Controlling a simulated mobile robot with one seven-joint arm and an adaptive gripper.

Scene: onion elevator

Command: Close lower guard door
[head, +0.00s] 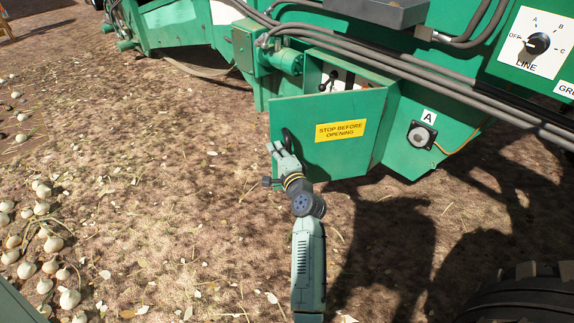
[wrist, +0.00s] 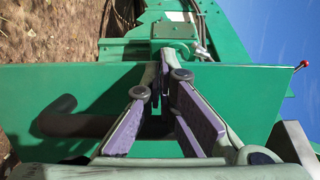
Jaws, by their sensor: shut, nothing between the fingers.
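The lower guard door (head: 340,150) is a green panel with a yellow "STOP BEFORE OPENING" sign (head: 340,131). In the head view it stands out from the machine body, and part of the recess behind it shows above its top edge. A black handle (head: 287,138) is at the door's left side. My gripper (head: 277,148) is at this handle, in front of the door. In the wrist view the gripper (wrist: 165,75) is shut and empty. The handle (wrist: 60,120) runs behind the fingers across the green door (wrist: 240,95); I cannot tell whether they touch.
Levers (head: 328,80) show in the recess above the door. A box marked A (head: 421,136) with a cable is right of the door. Grey hoses (head: 400,70) run above. A black tyre (head: 520,300) is at lower right. Onions (head: 40,230) lie on the soil at left.

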